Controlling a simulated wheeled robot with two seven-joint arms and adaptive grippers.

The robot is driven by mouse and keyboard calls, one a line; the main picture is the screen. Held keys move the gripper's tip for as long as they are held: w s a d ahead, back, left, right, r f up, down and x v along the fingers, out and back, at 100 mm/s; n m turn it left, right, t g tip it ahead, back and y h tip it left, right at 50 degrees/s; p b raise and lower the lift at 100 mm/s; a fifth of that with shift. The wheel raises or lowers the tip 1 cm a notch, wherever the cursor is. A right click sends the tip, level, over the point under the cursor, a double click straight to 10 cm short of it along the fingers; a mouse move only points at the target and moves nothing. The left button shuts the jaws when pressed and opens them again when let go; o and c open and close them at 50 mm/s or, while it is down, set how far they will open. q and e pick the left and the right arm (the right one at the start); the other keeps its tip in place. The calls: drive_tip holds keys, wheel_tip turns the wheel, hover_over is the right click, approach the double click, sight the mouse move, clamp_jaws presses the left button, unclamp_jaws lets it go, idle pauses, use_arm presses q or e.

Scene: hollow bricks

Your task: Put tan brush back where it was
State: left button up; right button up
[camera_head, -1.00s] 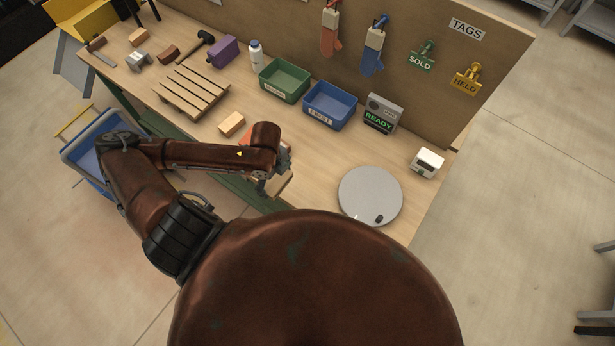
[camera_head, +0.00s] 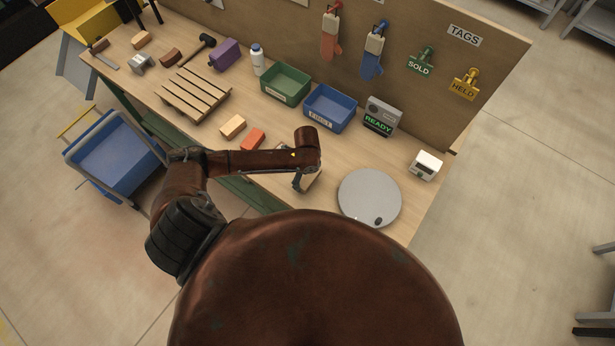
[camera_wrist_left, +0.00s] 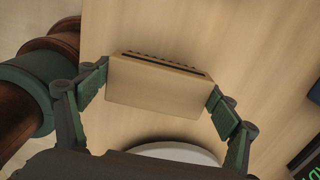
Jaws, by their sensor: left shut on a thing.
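My left gripper (camera_head: 302,186) is shut on a tan, block-shaped thing, which I take to be the tan brush (camera_wrist_left: 160,85). In the left wrist view it lies across between the two green-padded fingers, with a dark strip along its face and a row of dark bumps on its far edge. In the head view the tan brush (camera_head: 313,181) is partly hidden by my arm, over the front of the bench, left of the grey round disc (camera_head: 370,196). I cannot tell whether it touches the bench. My right gripper is not in view.
A red-orange brick (camera_head: 253,138) and a light orange brick (camera_head: 233,126) lie left of my gripper. A wooden slatted pallet (camera_head: 195,93), green bin (camera_head: 285,82), blue bin (camera_head: 330,107) and READY box (camera_head: 382,115) stand behind.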

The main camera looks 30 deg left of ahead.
use_arm(q)
drive_tip(key=shift+f, duration=0.55)
drive_tip(key=o, duration=1.3)
drive_tip(key=shift+f, duration=0.1)
wheel_tip(320, 180, up, 12)
drive_tip(key=shift+r+b, duration=0.15)
drive_tip(key=shift+b, duration=0.2)
